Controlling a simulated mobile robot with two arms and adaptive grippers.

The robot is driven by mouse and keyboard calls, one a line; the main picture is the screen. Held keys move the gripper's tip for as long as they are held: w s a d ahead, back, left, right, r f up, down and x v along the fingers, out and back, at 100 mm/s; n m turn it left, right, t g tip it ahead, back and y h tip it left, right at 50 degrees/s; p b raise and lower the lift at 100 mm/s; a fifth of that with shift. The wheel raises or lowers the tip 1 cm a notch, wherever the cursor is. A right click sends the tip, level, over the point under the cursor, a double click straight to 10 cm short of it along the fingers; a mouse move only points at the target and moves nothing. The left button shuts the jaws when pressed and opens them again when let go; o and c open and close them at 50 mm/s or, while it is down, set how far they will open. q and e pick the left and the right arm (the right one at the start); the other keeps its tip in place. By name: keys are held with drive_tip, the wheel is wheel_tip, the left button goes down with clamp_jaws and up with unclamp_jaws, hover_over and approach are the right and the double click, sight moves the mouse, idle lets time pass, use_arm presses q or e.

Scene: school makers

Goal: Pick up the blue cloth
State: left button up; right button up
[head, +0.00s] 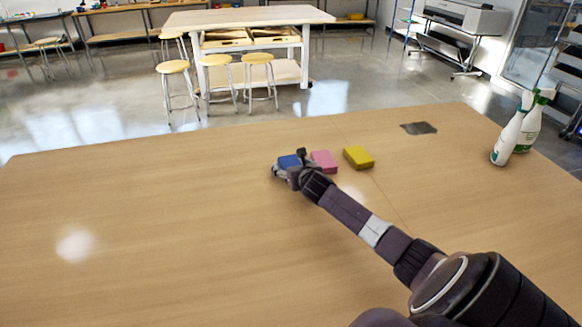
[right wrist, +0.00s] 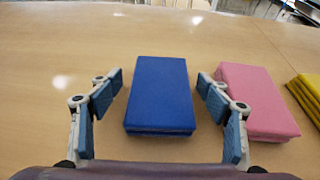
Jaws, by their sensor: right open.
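The blue cloth (right wrist: 160,92) is a folded block lying flat on the wooden table (head: 150,200). It also shows in the head view (head: 288,161), partly hidden behind my gripper. My right gripper (right wrist: 158,95) is open, with one finger on each side of the blue cloth and a visible gap on the left. In the head view my right gripper (head: 284,171) reaches the blue cloth from the lower right. The right finger is in the narrow space between the blue cloth and the pink cloth. My left gripper is not in view.
A pink cloth (head: 323,161) lies close to the right of the blue one, and a yellow cloth (head: 358,157) lies further right. A dark flat patch (head: 419,128) and white spray bottles (head: 507,138) are at the table's right. The table's left side is clear.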

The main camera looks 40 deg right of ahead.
drive_tip(key=shift+w+d, duration=0.1)
drive_tip(key=shift+c, duration=0.3)
drive_tip(key=c, duration=1)
drive_tip(key=shift+c, duration=0.2)
